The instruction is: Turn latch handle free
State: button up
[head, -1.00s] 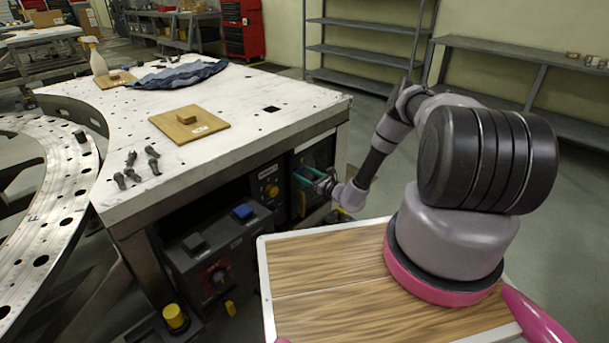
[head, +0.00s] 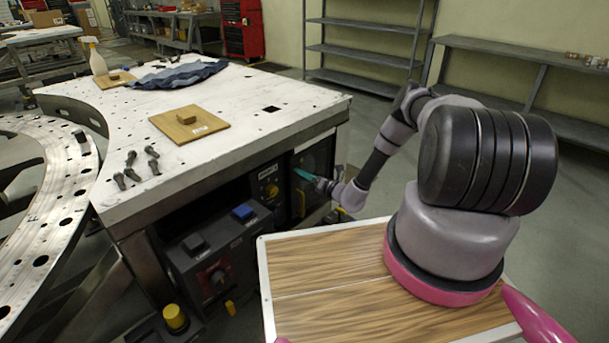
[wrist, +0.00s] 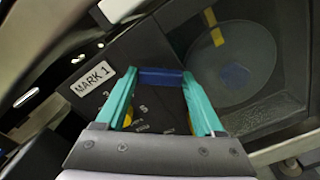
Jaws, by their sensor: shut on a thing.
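My gripper (wrist: 160,80) has teal fingers that stand apart, with a dark blue bar (wrist: 161,77) between their tips; this looks like the latch handle. The bar lies roughly level across the wrist picture, in front of a dark panel beside a "MARK 1" label (wrist: 92,80). In the head view my gripper (head: 303,174) is at the dark door front (head: 318,170) under the table's right end. The handle cannot be made out there, and its mounting is hidden in the wrist view.
A round grey disc (wrist: 235,60) with a yellow strip (wrist: 214,28) is right of my gripper. A dark control box (head: 218,255) and the white table edge (head: 230,172) are close by.

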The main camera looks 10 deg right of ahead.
jog(key=m, duration=1)
jog(key=shift+d+m, duration=0.1)
jog(key=shift+m, duration=0.2)
dwell(0.4)
jog(key=o, duration=1.4)
jog(key=v, duration=1)
jog(key=shift+s+d, duration=0.2)
jog(key=shift+s, duration=0.1)
